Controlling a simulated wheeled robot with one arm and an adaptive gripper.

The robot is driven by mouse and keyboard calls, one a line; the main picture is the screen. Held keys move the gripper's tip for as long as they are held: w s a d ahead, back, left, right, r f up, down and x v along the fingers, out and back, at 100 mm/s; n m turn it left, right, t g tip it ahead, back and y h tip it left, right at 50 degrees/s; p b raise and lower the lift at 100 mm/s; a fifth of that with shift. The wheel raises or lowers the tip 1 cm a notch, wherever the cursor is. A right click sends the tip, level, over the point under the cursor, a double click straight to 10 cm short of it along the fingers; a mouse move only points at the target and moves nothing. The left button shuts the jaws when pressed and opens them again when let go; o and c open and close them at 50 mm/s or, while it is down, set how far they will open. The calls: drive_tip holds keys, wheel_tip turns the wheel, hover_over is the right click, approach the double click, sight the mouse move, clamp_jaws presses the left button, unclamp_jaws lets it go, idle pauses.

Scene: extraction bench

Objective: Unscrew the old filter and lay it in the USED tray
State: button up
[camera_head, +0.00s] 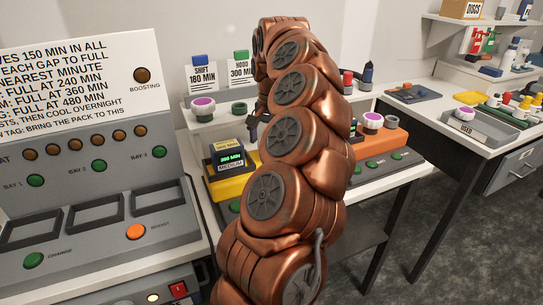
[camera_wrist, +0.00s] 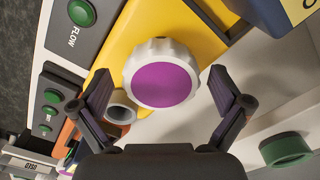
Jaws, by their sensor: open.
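In the wrist view a white knurled filter with a purple top (camera_wrist: 162,82) sits at the yellow unit (camera_wrist: 115,40). My gripper (camera_wrist: 161,80) is open, with one finger on each side of this filter and a visible gap at both sides. In the head view my copper arm hides this filter; part of my gripper (camera_head: 253,128) shows beside the arm. The USED tray (camera_head: 468,143) lies on the right-hand bench. Other purple-topped filters stand on the back shelf (camera_head: 203,104) and on the orange unit (camera_head: 373,120).
A grey ring (camera_wrist: 121,107) stands close by the filter, and a green ring (camera_wrist: 286,150) is at lower right in the wrist view. A blue-grey pack (camera_head: 229,158) sits on the yellow unit. Several bottles and coloured items crowd the right bench. A charger panel (camera_head: 90,180) stands left.

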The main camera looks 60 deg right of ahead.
drive_tip(key=m+b, duration=0.2)
drive_tip(key=b, duration=0.1)
drive_tip(key=m+b, duration=0.2)
drive_tip(key=b, duration=0.1)
drive_tip(key=shift+f+b, duration=0.3)
drive_tip(key=shift+b, duration=0.1)
drive_tip(key=shift+r+m, duration=0.3)
drive_tip(key=shift+m, duration=0.7)
drive_tip(key=m, duration=0.5)
